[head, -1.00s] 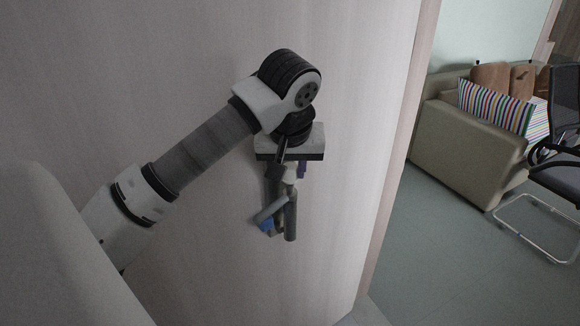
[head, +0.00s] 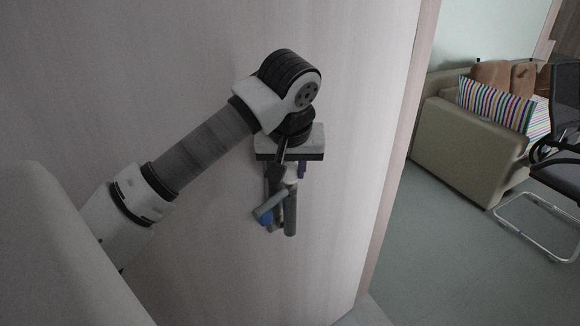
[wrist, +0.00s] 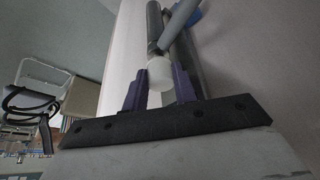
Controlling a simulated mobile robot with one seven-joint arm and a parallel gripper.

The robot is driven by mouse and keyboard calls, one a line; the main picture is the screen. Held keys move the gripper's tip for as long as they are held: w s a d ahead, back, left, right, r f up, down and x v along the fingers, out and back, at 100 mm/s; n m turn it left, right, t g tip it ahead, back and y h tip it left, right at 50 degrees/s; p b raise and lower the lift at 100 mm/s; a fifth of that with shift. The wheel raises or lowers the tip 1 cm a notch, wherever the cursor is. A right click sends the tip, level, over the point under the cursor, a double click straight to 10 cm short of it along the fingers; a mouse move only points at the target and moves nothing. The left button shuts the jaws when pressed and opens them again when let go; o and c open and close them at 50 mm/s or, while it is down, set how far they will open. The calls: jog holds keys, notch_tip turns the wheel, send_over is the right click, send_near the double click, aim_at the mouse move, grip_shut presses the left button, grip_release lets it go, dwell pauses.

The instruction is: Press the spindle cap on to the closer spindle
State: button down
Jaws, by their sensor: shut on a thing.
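My gripper (head: 289,172) points down beside the wooden door panel, its purple fingers shut on a small white cylindrical piece, which looks like the spindle cap (wrist: 160,73). In the wrist view the cap sits between the two fingers (wrist: 160,90). Its far end meets the grey tubes of what looks like the closer (wrist: 154,22); whether it is seated or only touching, I cannot tell. In the head view the grey closer tubes (head: 290,215) hang just below the fingers, with a slanted grey arm (head: 273,206) and a blue end (head: 265,218). The spindle itself is hidden.
The pale wooden panel (head: 180,60) stands close behind my arm. To the right are a beige sofa (head: 455,150) with a striped cushion (head: 495,105), a dark chair (head: 560,150) and open floor (head: 450,260).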

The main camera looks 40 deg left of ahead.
jog(key=shift+f, duration=0.15)
jog(key=shift+f+b, duration=0.55)
jog(key=shift+b, duration=0.15)
jog(key=c, duration=1)
grip_release()
jog(key=shift+c, duration=0.2)
jog(key=shift+r, duration=0.15)
jog(key=w+a+p+v, duration=0.1)
jog(key=p+v, duration=0.1)
jog(key=v, duration=1.5)
jog(key=shift+r+p, duration=0.4)
jog(key=shift+r, duration=0.05)
jog(key=shift+w+d, duration=0.1)
